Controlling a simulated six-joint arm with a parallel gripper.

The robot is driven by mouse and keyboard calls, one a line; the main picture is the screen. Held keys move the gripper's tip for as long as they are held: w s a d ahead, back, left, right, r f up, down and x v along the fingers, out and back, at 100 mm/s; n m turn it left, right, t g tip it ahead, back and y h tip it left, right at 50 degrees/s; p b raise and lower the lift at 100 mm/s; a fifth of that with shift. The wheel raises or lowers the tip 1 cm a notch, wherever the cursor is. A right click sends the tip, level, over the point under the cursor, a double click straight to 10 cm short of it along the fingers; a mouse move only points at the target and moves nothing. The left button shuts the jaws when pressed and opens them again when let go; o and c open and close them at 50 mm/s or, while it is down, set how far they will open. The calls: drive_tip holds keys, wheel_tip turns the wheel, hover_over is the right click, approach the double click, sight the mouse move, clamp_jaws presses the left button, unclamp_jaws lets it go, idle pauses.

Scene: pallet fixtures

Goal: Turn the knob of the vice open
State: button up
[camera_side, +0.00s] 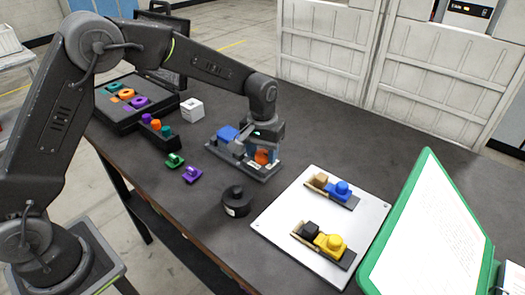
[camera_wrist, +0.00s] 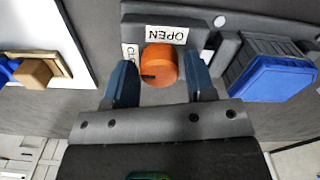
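The vice (camera_side: 243,154) stands on the dark table in the middle of the side view. Its orange knob (camera_wrist: 160,65) shows in the wrist view with a dark mark on its lower left, beside an "OPEN" label (camera_wrist: 166,35) and a partly hidden second label at its left. A blue block (camera_wrist: 272,78) sits at the vice's jaws, also visible in the side view (camera_side: 228,132). My gripper (camera_wrist: 161,80) is pointed down over the vice, its two blue fingers on either side of the knob. Gaps show between the fingers and the knob, so it is open.
A white plate (camera_side: 285,222) with blue and yellow pieces on fixtures lies to the right. A black round weight (camera_side: 236,201) stands in front of the vice. Green (camera_side: 174,160) and purple (camera_side: 192,175) parts lie at left. A white cube (camera_side: 192,109) stands behind.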

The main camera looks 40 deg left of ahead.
drive_tip(key=c, duration=0.7)
drive_tip(key=shift+o, duration=0.2)
drive_tip(key=m, duration=0.4)
drive_tip(key=shift+m, duration=0.3)
drive_tip(key=m, duration=0.4)
drive_tip(key=shift+m, duration=0.3)
drive_tip(key=m, duration=0.4)
drive_tip(key=shift+d+m, duration=0.1)
drive_tip(key=shift+m, duration=2.3)
drive_tip(key=o, duration=0.9)
